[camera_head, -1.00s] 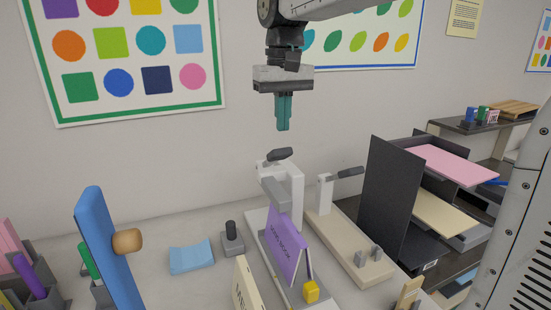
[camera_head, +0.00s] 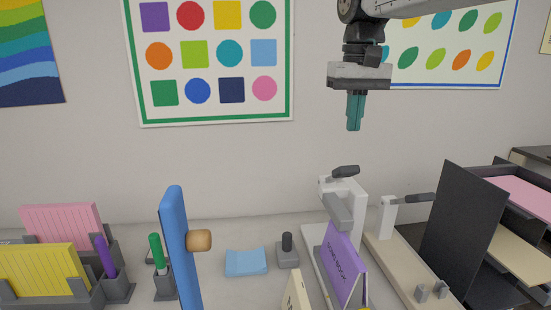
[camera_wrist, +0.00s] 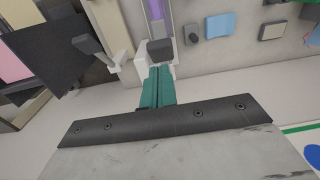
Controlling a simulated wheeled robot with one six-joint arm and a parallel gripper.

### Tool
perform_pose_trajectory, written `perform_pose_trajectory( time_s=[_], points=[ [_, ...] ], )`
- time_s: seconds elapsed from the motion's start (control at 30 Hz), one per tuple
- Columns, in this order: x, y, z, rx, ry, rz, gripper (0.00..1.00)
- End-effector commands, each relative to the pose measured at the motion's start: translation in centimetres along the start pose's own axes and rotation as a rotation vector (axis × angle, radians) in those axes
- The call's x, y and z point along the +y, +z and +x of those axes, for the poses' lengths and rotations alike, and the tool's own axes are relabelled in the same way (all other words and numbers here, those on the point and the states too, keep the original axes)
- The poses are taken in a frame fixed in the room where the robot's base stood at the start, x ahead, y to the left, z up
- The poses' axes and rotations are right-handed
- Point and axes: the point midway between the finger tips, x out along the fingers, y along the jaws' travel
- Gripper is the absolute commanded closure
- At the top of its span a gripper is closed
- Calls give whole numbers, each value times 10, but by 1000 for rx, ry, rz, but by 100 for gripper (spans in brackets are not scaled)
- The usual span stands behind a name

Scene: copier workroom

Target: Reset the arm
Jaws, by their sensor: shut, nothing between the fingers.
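My gripper (camera_head: 355,111) hangs from the arm at the upper right of the head view, pointing down in front of the wall. Its teal fingers are together with nothing between them. It is above and apart from the white device with a grey lever (camera_head: 340,198) on the counter. In the wrist view the closed fingers (camera_wrist: 157,86) show in the middle, with the counter things beyond them.
A purple book (camera_head: 341,262) leans at that device. A black upright panel (camera_head: 461,235) and paper trays (camera_head: 520,195) stand at right. A blue board with a wooden knob (camera_head: 178,240), a blue cloth (camera_head: 246,262) and pink folders (camera_head: 62,228) are at left.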

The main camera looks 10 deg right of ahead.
Motion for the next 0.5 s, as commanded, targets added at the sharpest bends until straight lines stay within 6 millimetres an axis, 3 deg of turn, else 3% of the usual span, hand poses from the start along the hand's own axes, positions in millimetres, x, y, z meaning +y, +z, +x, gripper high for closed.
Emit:
perform_pose_trajectory(
  time_s=[0.07,0.17,0.5],
  points=[
    [0,8,22,-22,2,-7,100],
    [4,37,48,-26,2,-15,100],
    [22,194,141,19,3,-14,100]
  ],
)
